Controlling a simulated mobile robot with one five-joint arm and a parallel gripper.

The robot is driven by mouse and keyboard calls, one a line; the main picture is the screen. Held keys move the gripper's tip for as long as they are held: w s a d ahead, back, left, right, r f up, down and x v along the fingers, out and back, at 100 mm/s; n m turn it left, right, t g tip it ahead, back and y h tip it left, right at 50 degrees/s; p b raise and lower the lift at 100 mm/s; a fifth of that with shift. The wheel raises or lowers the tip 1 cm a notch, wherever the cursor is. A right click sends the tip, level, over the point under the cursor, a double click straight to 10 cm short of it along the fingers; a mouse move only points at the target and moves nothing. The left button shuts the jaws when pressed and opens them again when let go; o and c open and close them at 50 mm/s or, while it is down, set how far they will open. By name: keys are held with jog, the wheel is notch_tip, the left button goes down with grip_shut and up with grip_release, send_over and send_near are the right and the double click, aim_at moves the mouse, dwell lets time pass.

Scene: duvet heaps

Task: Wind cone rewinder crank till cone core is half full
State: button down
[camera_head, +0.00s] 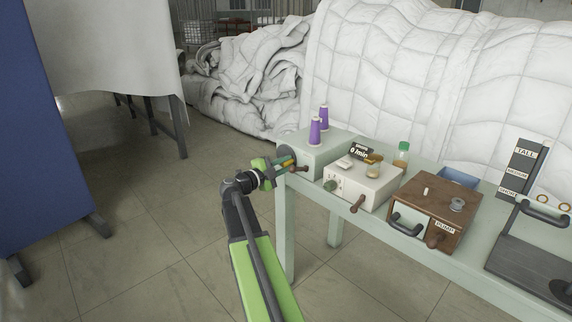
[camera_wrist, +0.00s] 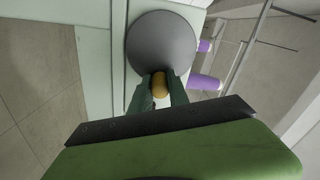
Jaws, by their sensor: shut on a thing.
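The cone rewinder (camera_head: 322,158) is a pale green box at the left end of the table. Two purple cones (camera_head: 315,132) stand upright on top; they also show in the wrist view (camera_wrist: 206,82). How full they are is too small to tell. A grey crank disc (camera_wrist: 160,42) is on its left side, with a yellow-brown knob (camera_wrist: 158,86) near the disc's edge. My gripper (camera_head: 284,163) is shut on this knob, one finger on each side in the wrist view. The fingers partly hide the knob.
On the pale green table, a white box (camera_head: 362,186) with a jar and small display stands right of the rewinder. A brown wooden box (camera_head: 432,208) and a dark stand follow. White duvet heaps (camera_head: 400,70) lie behind. Open floor (camera_head: 150,230) is at left, beside a blue panel (camera_head: 50,130).

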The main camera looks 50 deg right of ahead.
jog(key=shift+s+f+m, duration=0.1)
jog(key=shift+f+m, duration=0.25)
jog(key=shift+m, duration=0.45)
jog(key=c, duration=1.3)
grip_release()
jog(key=shift+o, duration=0.2)
jog(key=w+a, duration=0.1)
jog(key=a, duration=1.6)
jog(key=shift+w+a, duration=0.15)
jog(key=shift+a, duration=0.05)
